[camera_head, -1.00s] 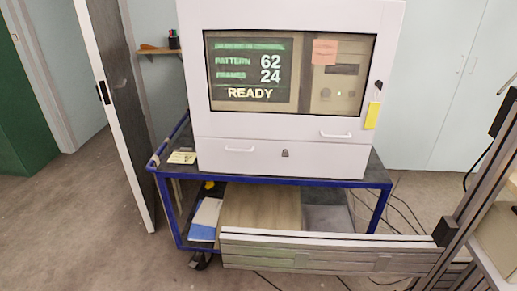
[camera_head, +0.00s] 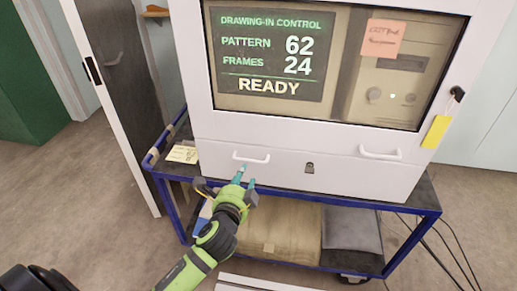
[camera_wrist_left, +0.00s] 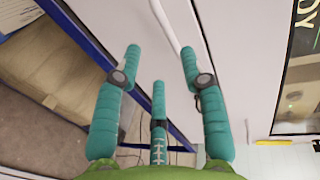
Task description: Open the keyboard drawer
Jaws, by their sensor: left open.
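The keyboard drawer (camera_head: 340,181) is the white front panel below the screen of the white cabinet, and it looks shut. It has a left handle (camera_head: 252,158), a right handle (camera_head: 379,154) and a dark lock (camera_head: 309,167) between them. My left gripper (camera_head: 246,177), with teal fingers, is open just below the left handle. In the left wrist view the spread fingers (camera_wrist_left: 160,54) are empty, and the white handle (camera_wrist_left: 164,22) lies just beyond and between their tips. I cannot tell whether they touch it. My right gripper is out of view.
A note (camera_head: 182,154) lies on the cart's top, left of the cabinet. A yellow tag (camera_head: 436,131) hangs at the right. Cables run over the floor at right.

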